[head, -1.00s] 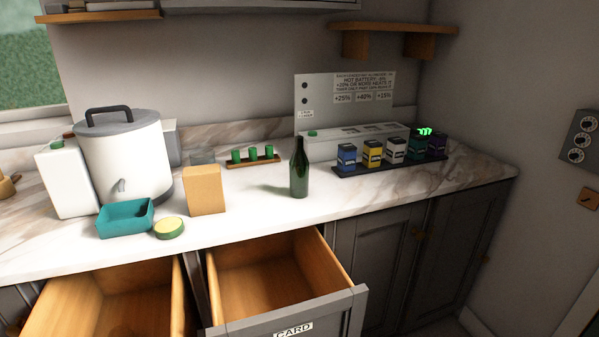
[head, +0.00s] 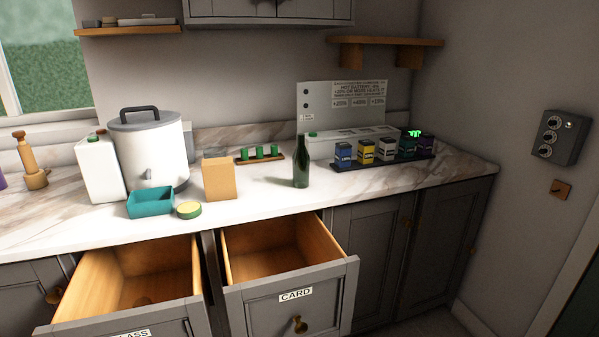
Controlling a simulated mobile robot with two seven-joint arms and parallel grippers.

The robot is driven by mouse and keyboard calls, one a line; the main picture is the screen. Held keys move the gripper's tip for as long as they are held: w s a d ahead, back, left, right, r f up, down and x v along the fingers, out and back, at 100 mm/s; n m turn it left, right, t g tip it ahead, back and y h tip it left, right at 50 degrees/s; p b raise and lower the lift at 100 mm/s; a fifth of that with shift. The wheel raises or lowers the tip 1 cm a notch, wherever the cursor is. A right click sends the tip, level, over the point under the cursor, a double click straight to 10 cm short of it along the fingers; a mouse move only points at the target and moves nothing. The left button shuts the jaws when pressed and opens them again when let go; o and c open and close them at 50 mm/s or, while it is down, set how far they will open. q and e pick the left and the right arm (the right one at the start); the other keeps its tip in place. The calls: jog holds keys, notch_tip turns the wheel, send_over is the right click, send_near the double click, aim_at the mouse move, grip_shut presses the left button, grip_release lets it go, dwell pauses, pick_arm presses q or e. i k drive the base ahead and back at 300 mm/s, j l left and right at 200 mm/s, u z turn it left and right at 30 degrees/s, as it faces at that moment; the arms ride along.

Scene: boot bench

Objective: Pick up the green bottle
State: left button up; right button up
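The dark green bottle (head: 301,168) stands upright on the white marble counter (head: 262,203), near the middle of the head view. It stands clear of the things around it, behind and above the right open drawer. Neither of my grippers shows in the head view.
A cardboard-coloured box (head: 219,179), teal tray (head: 151,203) and round tin (head: 188,210) are left of the bottle. A rack of small boxes (head: 384,163) is right.

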aim_at(301, 158)
jog(key=k+u, duration=0.2)
jog(key=u, duration=0.8)
jog(key=l+u, duration=0.15)
jog(key=u, duration=1.1)
jog(key=k+l, duration=0.1)
jog(key=l, duration=0.3)
jog(key=k+l, duration=0.15)
jog(key=l, duration=0.3)
jog(key=k+l, duration=0.1)
jog(key=l, duration=0.3)
jog(key=k+l, duration=0.1)
jog(key=l, duration=0.3)
jog(key=k+l, duration=0.1)
jog(key=l, duration=0.3)
jog(key=k+l, duration=0.15)
jog(key=l, duration=0.3)
